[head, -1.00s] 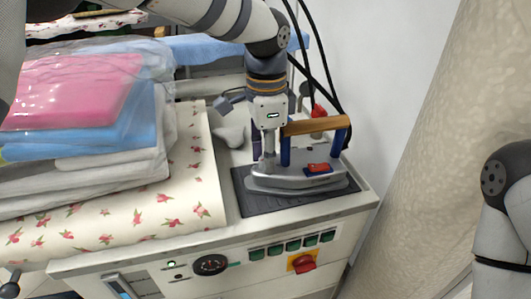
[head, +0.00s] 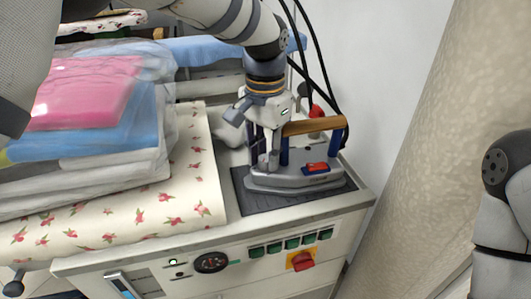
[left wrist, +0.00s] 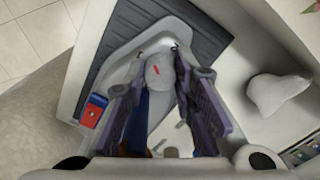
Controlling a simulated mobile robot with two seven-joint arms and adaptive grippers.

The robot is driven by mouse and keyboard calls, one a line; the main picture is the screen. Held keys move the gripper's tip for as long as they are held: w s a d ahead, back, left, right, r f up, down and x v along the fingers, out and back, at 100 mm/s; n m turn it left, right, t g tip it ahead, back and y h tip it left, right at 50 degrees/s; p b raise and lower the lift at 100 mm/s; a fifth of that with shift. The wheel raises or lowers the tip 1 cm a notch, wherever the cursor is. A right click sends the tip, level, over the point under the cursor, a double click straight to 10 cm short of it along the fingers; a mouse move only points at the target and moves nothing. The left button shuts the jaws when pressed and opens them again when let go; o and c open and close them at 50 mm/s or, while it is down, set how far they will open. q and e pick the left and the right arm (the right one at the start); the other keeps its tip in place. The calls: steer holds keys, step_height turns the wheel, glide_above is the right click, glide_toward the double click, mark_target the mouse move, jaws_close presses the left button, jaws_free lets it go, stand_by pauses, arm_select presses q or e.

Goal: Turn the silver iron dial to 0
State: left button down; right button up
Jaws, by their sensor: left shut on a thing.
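The silver iron (head: 300,179) stands upright on a dark ribbed mat (head: 262,205) at the right end of the ironing station. It has a wooden handle (head: 313,126) on dark blue posts and a red switch (head: 317,167). Its round silver dial (left wrist: 160,72), with a red mark, shows between my fingers in the left wrist view. My left gripper (head: 266,160) points down from above and is shut on the dial, which its fingers mostly hide in the head view. My right arm shows at the right edge, but its gripper is outside the picture.
Folded, plastic-wrapped clothes (head: 90,95) are stacked on the flowered ironing cover (head: 150,215) at left. A white lump (left wrist: 275,92) lies beside the mat. Black cables hang behind the iron near the wall (head: 380,80). The station's front panel (head: 225,262) carries a gauge and switches.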

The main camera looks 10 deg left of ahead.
mark_target(265, 158)
arm_select(q)
steer(key=shift+s+f, duration=0.1)
steer(key=shift+f, duration=0.05)
steer(key=c, duration=1.3)
jaws_free()
step_height(265, 158, up, 12)
steer(key=shift+r, duration=0.1)
